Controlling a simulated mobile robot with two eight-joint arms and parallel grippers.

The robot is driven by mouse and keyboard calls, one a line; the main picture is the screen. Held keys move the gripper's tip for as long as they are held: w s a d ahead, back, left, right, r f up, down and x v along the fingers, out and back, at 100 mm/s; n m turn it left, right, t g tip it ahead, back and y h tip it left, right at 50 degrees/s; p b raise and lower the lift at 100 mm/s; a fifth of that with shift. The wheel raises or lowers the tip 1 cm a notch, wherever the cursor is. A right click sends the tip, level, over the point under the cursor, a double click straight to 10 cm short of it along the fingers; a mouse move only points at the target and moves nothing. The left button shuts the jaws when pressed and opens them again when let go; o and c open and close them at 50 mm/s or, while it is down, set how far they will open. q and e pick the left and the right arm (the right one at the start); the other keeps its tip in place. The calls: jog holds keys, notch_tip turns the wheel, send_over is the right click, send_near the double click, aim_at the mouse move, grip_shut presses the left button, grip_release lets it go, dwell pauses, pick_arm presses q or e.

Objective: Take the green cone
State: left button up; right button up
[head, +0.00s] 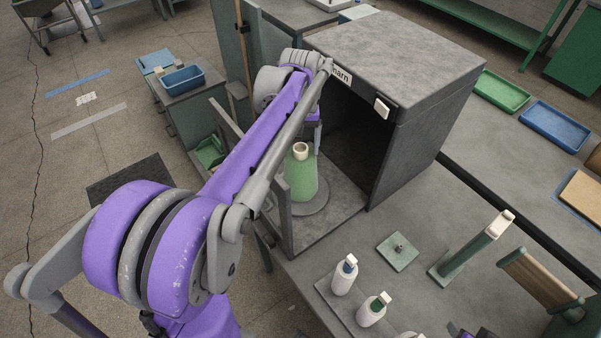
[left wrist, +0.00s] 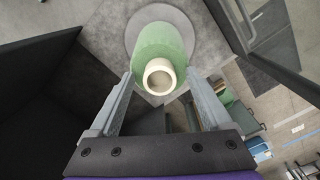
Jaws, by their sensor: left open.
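The green cone (head: 301,178) stands upright on a round grey disc (head: 311,204) at the open front of the dark grey box-like cabinet (head: 420,60). It has a cream top. In the left wrist view the cone (left wrist: 158,45) shows from above, with its cream tip (left wrist: 160,76) between the finger ends. My left gripper (left wrist: 160,82) is open, one finger on either side of the tip; I cannot tell if either touches. In the head view the left gripper (head: 318,135) is partly hidden behind my arm, just above the cone. My right gripper is not clearly seen.
An open door panel (head: 284,198) stands left of the cone. The cabinet's roof and walls enclose the space behind it. White bottles (head: 344,275), a small green plate (head: 398,251) and a green stand (head: 470,250) are on the table to the right.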

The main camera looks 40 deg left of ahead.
pick_arm(q)
grip_shut()
dwell(0.4)
jog(key=shift+r, duration=0.1)
